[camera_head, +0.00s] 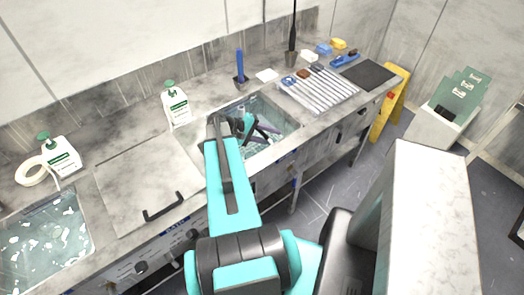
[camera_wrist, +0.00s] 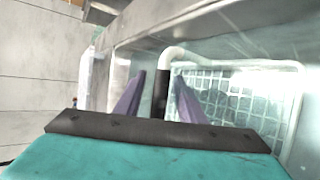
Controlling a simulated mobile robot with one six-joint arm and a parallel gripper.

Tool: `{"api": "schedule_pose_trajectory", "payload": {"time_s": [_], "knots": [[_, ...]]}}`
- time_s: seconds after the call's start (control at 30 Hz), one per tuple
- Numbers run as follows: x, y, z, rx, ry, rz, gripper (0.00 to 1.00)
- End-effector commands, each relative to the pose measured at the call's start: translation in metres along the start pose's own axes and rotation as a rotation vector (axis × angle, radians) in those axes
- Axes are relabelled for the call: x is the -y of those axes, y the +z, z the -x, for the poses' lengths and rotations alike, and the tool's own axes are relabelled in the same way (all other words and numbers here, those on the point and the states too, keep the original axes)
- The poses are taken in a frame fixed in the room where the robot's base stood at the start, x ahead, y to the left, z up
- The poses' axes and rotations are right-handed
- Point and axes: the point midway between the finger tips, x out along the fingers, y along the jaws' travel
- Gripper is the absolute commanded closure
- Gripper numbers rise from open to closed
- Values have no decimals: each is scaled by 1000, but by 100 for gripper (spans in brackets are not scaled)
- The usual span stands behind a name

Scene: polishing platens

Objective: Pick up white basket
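The white basket (camera_wrist: 225,97) is a white wire mesh with a pale rim, low in the basin in the wrist view. A bent white handle rises from it, with a black grip (camera_wrist: 161,95) on its upright part. My gripper (camera_wrist: 160,82) has two purple fingers, one on each side of the black grip, with a narrow gap visible on both sides. The fingers look open around the grip. In the head view my gripper (camera_head: 262,132) reaches down into the right basin, and my arm hides part of the basket.
The basin (camera_head: 283,113) has a metal rim close around the basket. A lidded basin (camera_head: 145,185) and a water-filled basin (camera_head: 45,245) lie to the left. White bottles (camera_head: 176,104) stand behind. A rack of rods (camera_head: 320,90) and a dark mat (camera_head: 369,74) lie to the right.

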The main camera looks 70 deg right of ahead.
Motion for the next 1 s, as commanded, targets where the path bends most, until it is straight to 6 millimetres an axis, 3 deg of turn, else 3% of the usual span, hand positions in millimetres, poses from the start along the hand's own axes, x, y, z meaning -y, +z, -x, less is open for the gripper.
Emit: {"api": "schedule_pose_trajectory", "payload": {"time_s": [0.17,0.3,0.4,1.0], "knots": [[0,0,0,0,0,0,64],[0,0,0,0,0,0,88],[0,0,0,0,0,0,100],[1,0,1,-1,-1,1,100]]}}
